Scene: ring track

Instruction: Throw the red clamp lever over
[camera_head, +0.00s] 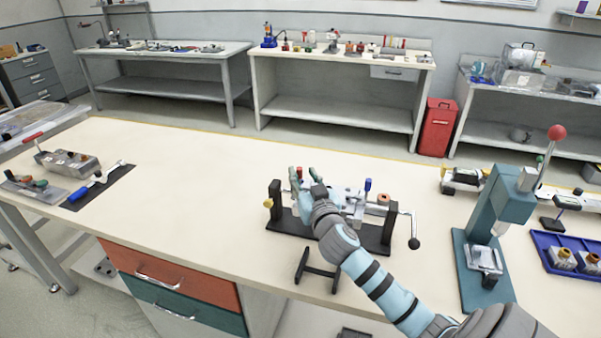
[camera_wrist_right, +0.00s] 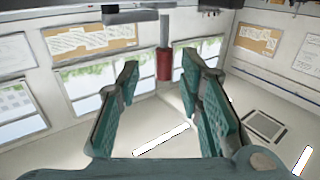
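The red clamp lever (camera_wrist_right: 163,65) shows in the right wrist view as a red grip on a thin grey rod, in the gap between my right gripper's fingers. My right gripper (camera_wrist_right: 165,95) is open, with a teal finger pad on each side, apart from the red grip. In the head view the right gripper (camera_head: 302,174) is over the left part of a fixture (camera_head: 375,237) with a dark base, end posts and a black-knobbed crank. The gripper and wrist hide part of the fixture, and the lever is hard to make out there. My left gripper is not in view.
A teal press (camera_head: 478,240) with a red ball handle stands right of the fixture. A blue tray (camera_head: 545,240) is at the far right. A grey box (camera_head: 70,162) with a red handle sits at the left. The table (camera_head: 200,180) is clear between box and fixture.

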